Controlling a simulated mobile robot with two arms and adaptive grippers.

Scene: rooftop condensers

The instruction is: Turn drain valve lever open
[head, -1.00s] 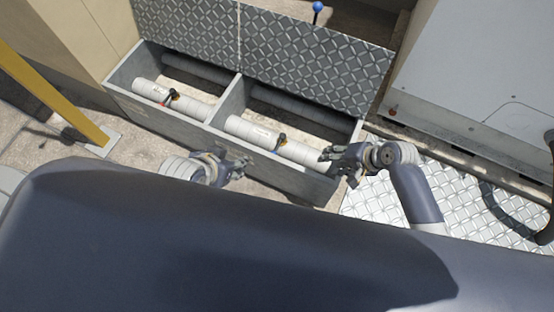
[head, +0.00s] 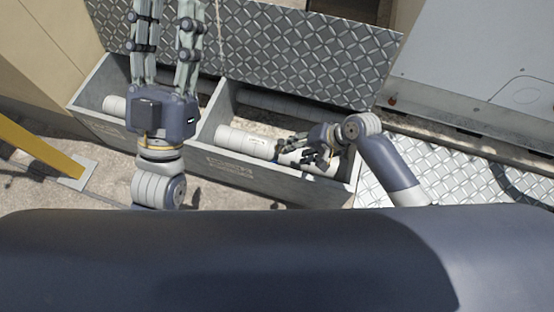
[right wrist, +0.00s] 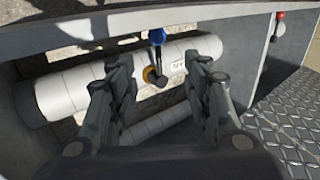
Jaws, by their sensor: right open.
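A white wrapped pipe (head: 243,142) lies in the right compartment of a grey trough (head: 205,135). In the right wrist view the pipe (right wrist: 70,97) carries a valve with a yellow collar (right wrist: 152,75) and a blue-handled lever (right wrist: 157,37). My right gripper (right wrist: 160,68) is open, with its fingers either side of the valve in that view; contact cannot be told. In the head view my right gripper (head: 297,154) hides most of this valve. My left gripper (head: 166,15) is open and empty, raised in front of the left compartment, and hides the other valve there.
A tread-plate lid (head: 300,62) stands up behind the trough. A grey cabinet (head: 480,60) stands at right and a yellow post (head: 40,150) at left. Tread plate floor (head: 395,165) lies right of the trough.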

